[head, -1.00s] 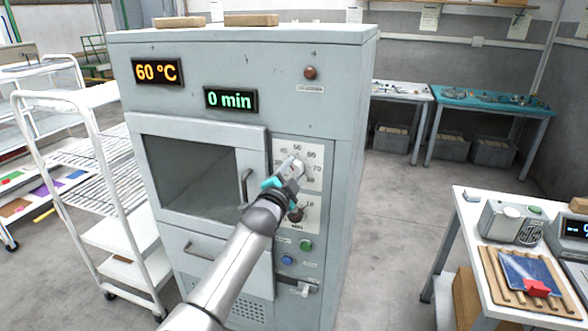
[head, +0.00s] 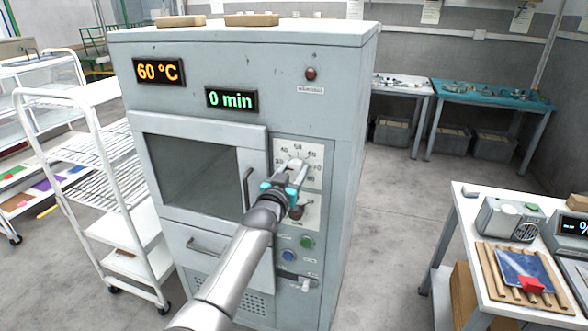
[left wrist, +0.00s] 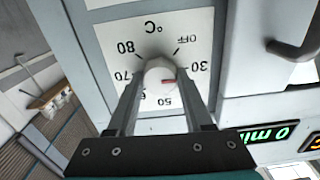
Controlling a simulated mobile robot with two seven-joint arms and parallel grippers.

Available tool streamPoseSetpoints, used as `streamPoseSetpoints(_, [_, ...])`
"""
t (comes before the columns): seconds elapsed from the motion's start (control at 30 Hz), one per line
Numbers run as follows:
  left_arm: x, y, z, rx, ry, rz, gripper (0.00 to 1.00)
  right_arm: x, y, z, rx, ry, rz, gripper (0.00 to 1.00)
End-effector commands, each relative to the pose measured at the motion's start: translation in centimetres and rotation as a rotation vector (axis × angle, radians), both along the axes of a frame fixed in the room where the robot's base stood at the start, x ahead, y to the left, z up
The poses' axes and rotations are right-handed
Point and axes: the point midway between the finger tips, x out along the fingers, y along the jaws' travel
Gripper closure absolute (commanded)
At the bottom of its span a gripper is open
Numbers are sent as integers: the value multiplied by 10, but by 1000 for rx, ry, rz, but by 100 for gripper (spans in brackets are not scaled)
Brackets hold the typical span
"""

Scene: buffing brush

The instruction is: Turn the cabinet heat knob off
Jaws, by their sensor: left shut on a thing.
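The grey cabinet (head: 260,62) stands in the middle of the head view, with a white heat dial plate (head: 283,147) on its front. In the left wrist view the plate (left wrist: 150,30) appears upside down, reading OFF, 30, 50, 70 and 80. The pale round heat knob (left wrist: 159,71) has a red mark pointing right, roughly between 30 and 50; its exact setting is unclear. My left gripper (head: 297,168) is shut on the knob, one finger on each side, also in the left wrist view (left wrist: 160,78). My right gripper is out of view.
The cabinet displays read 60 °C (head: 158,71) and 0 min (head: 231,99). A dark knob (head: 296,211) and green (head: 307,243) and blue (head: 289,256) buttons sit below the dial. The door handle (head: 248,190) is just left. A white rack (head: 70,150) stands at left.

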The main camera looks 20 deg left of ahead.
Motion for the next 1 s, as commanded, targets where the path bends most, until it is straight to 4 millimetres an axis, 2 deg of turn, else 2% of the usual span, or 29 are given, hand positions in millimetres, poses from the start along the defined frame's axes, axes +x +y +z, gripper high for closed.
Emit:
streamPoseSetpoints(0.6, [0,1,-1,-571,20,1,100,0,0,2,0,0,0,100])
streamPoseSetpoints(1.0, [0,1,-2,-793,28,0,100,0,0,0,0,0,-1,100])
